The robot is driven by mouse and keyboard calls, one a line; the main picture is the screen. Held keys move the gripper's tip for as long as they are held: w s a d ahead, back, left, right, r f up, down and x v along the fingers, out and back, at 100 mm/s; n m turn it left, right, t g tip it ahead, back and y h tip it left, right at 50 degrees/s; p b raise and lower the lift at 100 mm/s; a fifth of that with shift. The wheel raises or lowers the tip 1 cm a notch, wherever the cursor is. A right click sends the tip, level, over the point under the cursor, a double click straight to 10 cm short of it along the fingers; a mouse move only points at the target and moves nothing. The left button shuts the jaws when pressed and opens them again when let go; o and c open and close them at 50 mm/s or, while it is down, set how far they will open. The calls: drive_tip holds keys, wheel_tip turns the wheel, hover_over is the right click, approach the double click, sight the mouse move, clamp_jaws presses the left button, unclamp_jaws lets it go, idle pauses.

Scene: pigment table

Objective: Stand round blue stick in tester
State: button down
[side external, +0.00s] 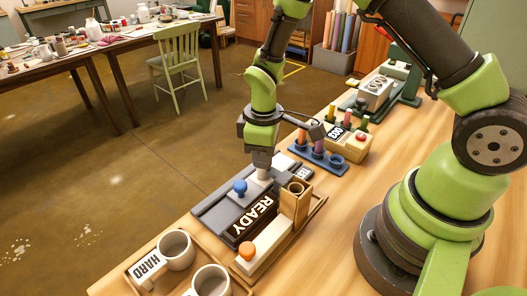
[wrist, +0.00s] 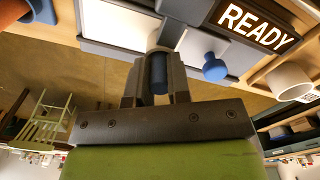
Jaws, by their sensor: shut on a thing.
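The tester (side external: 215,215) is a grey unit with a pale top plate, a blue knob (side external: 240,187) and a lit sign reading READY (side external: 256,221). The wrist view also shows its READY sign (wrist: 255,22) and blue knob (wrist: 214,68). My gripper (side external: 263,174) points down over the tester, just behind the knob. In the wrist view my gripper (wrist: 158,55) is shut on the round blue stick (wrist: 159,75), which shows between the fingers. Its lower end is hidden, so I cannot tell whether it is seated. The side view does not show the stick.
A wooden block with a hole (side external: 297,188) and an orange knob (side external: 248,250) stand in front of the tester. Mugs (side external: 176,248) stand at the near end, one by a HARD label. A blue rack with colored sticks (side external: 318,157) and a counter box (side external: 345,140) stand behind.

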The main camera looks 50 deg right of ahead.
drive_tip(key=shift+f, duration=0.4)
drive_tip(key=c, duration=1.2)
unclamp_jaws()
drive_tip(key=shift+o, duration=1)
wheel_tip(320, 180, up, 11)
drive_tip(key=shift+f, duration=0.15)
drive_tip(key=s+r+m+t+y, duration=0.2)
drive_tip(key=s+r+m+t, duration=0.5)
drive_tip(key=s+r, duration=0.8)
drive_tip(key=s+m, duration=0.1)
drive_tip(key=m, duration=0.2)
drive_tip(key=shift+r, duration=0.15)
